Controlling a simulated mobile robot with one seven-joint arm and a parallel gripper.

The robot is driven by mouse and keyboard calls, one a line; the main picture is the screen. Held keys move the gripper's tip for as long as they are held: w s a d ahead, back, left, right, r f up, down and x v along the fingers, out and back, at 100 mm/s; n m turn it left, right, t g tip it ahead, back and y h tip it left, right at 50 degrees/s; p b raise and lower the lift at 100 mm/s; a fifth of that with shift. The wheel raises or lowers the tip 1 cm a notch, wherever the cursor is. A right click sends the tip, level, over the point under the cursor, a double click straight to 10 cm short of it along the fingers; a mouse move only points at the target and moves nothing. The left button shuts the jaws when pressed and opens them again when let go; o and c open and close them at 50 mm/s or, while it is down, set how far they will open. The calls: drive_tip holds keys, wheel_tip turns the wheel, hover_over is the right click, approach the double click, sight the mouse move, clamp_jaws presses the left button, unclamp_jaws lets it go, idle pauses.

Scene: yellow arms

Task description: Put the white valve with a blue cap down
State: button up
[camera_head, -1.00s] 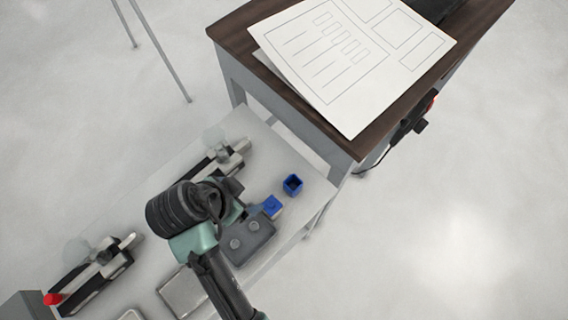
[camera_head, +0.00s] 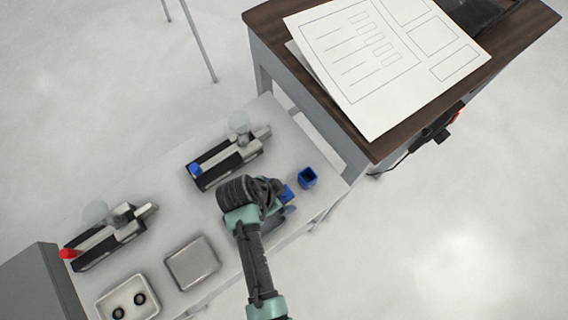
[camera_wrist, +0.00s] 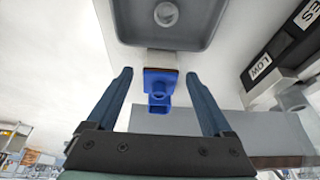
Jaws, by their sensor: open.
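The white valve with a blue cap shows in the wrist view as a short white body (camera_wrist: 161,60) and a blue cap (camera_wrist: 160,84). It is at the edge of a grey tray (camera_wrist: 190,30); whether it touches the tray is unclear. My gripper (camera_wrist: 159,73) is open, with one dark blue finger on each side of the cap and visible gaps between. A hollow blue square cup (camera_head: 307,177) stands on the white table (camera_head: 330,190) just beyond.
One fixture with a blue end (camera_head: 226,160) and one with a red end (camera_head: 108,238) stand on the table. A brown desk (camera_head: 270,30) adjoins at the back right.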

drive_tip(key=shift+x, duration=1.3)
clamp_jaws()
